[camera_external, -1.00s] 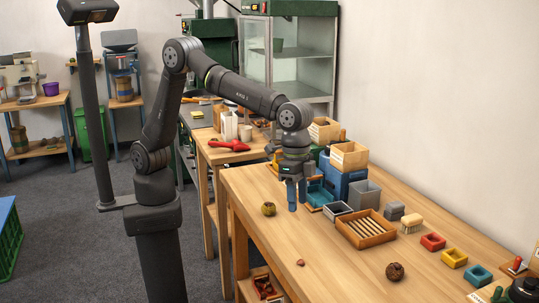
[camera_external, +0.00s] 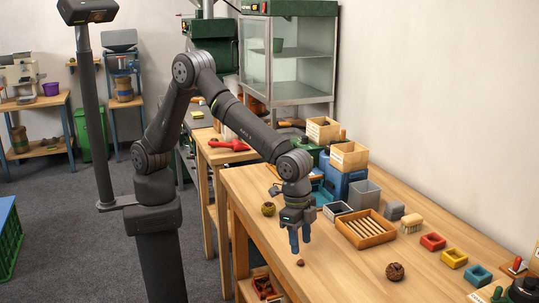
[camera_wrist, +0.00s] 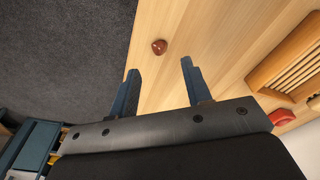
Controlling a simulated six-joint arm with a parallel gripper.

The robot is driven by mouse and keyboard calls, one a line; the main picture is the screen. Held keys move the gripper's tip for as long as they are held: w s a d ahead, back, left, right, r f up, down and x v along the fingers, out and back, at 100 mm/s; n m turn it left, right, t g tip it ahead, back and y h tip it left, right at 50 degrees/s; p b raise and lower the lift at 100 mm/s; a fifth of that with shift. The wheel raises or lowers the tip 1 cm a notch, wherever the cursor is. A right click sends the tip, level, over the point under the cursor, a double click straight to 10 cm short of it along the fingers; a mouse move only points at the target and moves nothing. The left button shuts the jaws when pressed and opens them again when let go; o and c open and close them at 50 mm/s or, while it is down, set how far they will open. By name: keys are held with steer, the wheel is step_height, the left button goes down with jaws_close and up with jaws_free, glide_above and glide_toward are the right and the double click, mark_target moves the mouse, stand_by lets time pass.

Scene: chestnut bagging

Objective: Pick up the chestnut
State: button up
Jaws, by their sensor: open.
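The chestnut (camera_external: 300,262) is small and reddish brown. It lies on the wooden table near its front left edge. In the wrist view the chestnut (camera_wrist: 159,47) lies beyond the fingertips, roughly between their lines. My gripper (camera_external: 299,250) has blue fingers pointing down, just behind and above the chestnut in the external view. In the wrist view my gripper (camera_wrist: 158,65) is open and empty, with its two fingers apart. The chestnut is not touched as far as I can see.
The wooden table (camera_external: 340,280) is bare around the chestnut. A round brown burr (camera_external: 395,271) lies to the right, and a greenish one (camera_external: 268,209) lies left behind my gripper. A slatted wooden tray (camera_external: 366,228) stands behind right.

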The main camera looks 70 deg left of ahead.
mark_target(301, 260)
step_height(301, 260, down, 5)
steer(key=shift+f, duration=0.1)
jaws_close()
